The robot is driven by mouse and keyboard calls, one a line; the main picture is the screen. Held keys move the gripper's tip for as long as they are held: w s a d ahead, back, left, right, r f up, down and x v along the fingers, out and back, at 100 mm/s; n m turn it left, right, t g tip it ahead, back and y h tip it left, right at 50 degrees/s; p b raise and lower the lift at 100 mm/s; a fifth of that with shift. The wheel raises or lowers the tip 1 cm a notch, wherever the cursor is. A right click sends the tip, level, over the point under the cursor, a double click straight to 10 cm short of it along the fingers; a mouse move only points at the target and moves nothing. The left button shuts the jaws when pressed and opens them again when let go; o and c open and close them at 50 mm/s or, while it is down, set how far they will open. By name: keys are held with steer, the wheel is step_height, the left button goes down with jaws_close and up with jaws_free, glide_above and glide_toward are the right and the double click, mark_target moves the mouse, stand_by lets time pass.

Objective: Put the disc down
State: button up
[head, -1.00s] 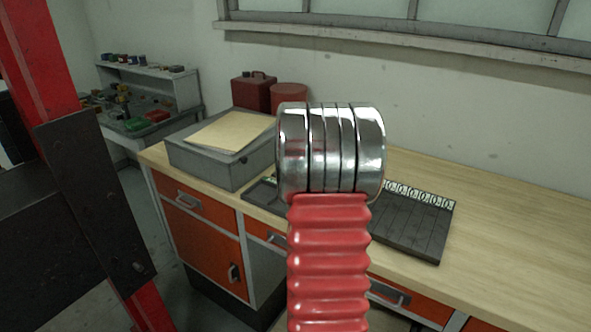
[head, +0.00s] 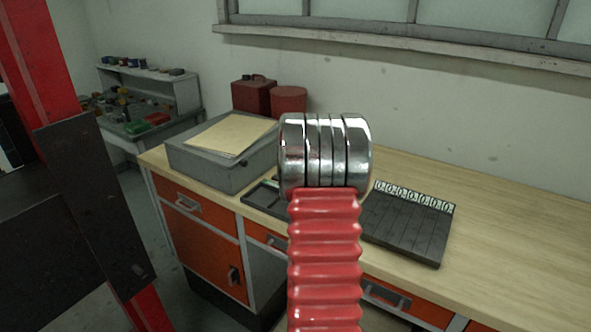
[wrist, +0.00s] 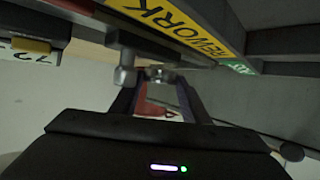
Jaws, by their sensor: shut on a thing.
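My gripper (wrist: 159,80) shows in the wrist view, its two dark fingers reaching up from the bottom. It is shut on a small metallic piece, seemingly the disc (wrist: 160,74), between the fingertips. The disc is small, dim and seen nearly edge-on. A yellow REWORK label (wrist: 172,22) and a green label (wrist: 238,67) lie on a grey edge just above and to the right of the fingertips. I cannot tell whether the disc touches anything under it. In the head view the gripper and disc are hidden behind my arm.
A wooden workbench (head: 500,220) carries a grey box (head: 215,158) with paper on it, red cans (head: 254,95), and a black slotted tray (head: 405,232). A metal stub (wrist: 125,74) stands close to the left finger. The bench's right part is clear.

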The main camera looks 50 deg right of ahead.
steer(key=shift+f, duration=0.35)
steer(key=shift+f, duration=0.35)
steer(key=shift+s+a+f, duration=0.1)
steer(key=shift+s+f, duration=0.1)
steer(key=shift+f, duration=0.3)
steer(key=o, duration=1.5)
steer(key=shift+f, duration=0.1)
steer(key=shift+c, duration=0.2)
steer(key=shift+r, duration=0.45)
steer(key=shift+s+a+r, duration=0.1)
steer(key=shift+r, duration=0.05)
steer(key=v, duration=1.1)
steer(key=shift+s+a+r, duration=0.1)
steer(key=shift+a+r, duration=0.1)
steer(key=shift+r, duration=0.2)
